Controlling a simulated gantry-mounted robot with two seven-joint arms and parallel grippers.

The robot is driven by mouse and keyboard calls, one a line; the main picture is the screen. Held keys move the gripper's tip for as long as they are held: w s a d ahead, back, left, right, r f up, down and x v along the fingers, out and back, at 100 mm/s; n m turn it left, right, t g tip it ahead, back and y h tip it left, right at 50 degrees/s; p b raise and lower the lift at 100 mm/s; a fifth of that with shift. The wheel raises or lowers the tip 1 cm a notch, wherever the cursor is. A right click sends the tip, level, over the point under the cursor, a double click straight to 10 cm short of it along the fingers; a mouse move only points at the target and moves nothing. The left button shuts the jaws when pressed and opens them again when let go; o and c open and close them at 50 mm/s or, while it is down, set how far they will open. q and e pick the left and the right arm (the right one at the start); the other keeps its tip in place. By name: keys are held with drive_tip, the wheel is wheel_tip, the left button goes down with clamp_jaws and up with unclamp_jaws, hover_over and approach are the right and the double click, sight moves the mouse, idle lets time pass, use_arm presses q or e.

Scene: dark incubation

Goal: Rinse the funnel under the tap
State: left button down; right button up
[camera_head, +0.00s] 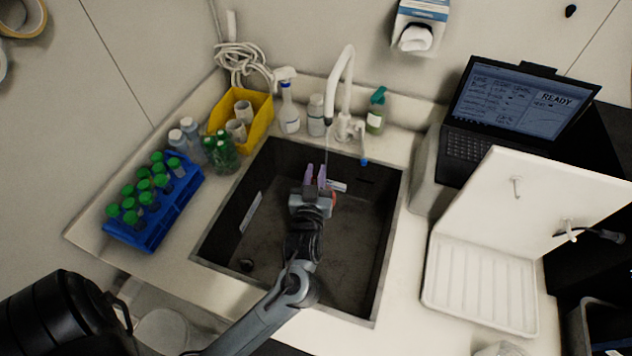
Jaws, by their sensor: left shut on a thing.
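My left gripper (316,177) is over the dark sink, below the white tap (341,85), its purple fingertips toward the back wall. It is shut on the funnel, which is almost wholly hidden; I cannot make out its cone. A small pale piece (338,186) shows just right of the fingers, and I cannot tell whether it is part of the funnel. A thin faint line runs down from the spout toward the fingertips and looks like water. The sink (385,255) is otherwise open below the gripper. My right gripper is not in view.
Left of the sink stand a blue rack (150,236) of green-capped tubes, loose bottles and a yellow bin (262,118). A spray bottle (289,112) and other bottles flank the tap. A laptop (515,110) and white drying rack (480,285) are at right.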

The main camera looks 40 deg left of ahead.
use_arm(q)
drive_tip(key=f+b+x, duration=0.2)
drive_tip(key=b+x, duration=0.3)
drive_tip(key=x, duration=0.6)
drive_tip(key=shift+a, duration=0.3)
drive_tip(key=shift+s, duration=0.1)
drive_tip(key=shift+f, duration=0.1)
idle(0.5)
drive_tip(key=shift+d, duration=0.1)
drive_tip(key=shift+w+d, duration=0.3)
drive_tip(key=shift+w, duration=0.05)
drive_tip(key=shift+s+a+p, duration=0.15)
drive_tip(key=shift+a+p, duration=0.05)
drive_tip(key=shift+p, duration=0.2)
drive_tip(key=shift+s+a, duration=0.2)
drive_tip(key=shift+a, duration=0.05)
